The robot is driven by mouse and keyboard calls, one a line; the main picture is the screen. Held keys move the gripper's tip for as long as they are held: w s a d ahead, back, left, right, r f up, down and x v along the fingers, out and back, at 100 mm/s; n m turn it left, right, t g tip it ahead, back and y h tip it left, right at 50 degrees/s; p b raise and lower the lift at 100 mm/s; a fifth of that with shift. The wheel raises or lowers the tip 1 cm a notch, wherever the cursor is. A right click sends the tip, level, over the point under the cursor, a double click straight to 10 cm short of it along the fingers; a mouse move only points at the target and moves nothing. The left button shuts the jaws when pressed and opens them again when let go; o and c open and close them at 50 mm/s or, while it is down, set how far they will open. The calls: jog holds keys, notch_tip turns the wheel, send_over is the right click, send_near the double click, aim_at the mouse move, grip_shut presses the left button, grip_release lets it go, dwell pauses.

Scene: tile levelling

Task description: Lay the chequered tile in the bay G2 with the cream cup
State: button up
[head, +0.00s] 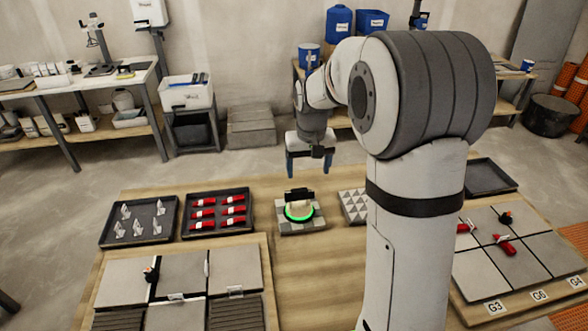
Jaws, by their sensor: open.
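My gripper (310,171) hangs fingers-down, open and empty, above and slightly behind the cream cup. The cream cup (300,207) has a black top and a glowing green ring at its base. It stands on a square grey block (287,227) on the wooden table. A tile with a pale and grey triangle pattern (352,206), seemingly the chequered tile, lies to the right, partly hidden by my arm. The right-hand tiled board (480,268) carries labels G3, G6 and G4. No G2 label is readable; my arm hides part of that board.
A dark tray of pale clips (108,240) and a dark tray of red wedges (188,233) stand left of the cup. A left tiled board (115,282) lies in front. An empty dark tray (490,176) is at the right. Bare wood (313,285) lies between the boards.

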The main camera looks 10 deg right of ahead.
aim_at(300, 192)
jog(key=o, duration=0.5)
jog(key=shift+g, duration=0.6)
jog(key=w+f, duration=0.3)
jog(key=f, duration=0.1)
jog(key=w+f, duration=0.4)
jog(key=f, duration=0.1)
jog(key=w+f, duration=0.3)
jog(key=f, duration=0.1)
jog(key=shift+w+d+f+b, duration=0.1)
jog(key=shift+w+f+b, duration=0.15)
jog(key=shift+w+b, duration=0.15)
jog(key=shift+f+p, duration=0.85)
jog(key=shift+f, duration=3.15)
jog(key=c, duration=0.9)
jog(key=shift+o, duration=0.2)
jog(key=o, duration=0.8)
jog(key=shift+o, duration=0.2)
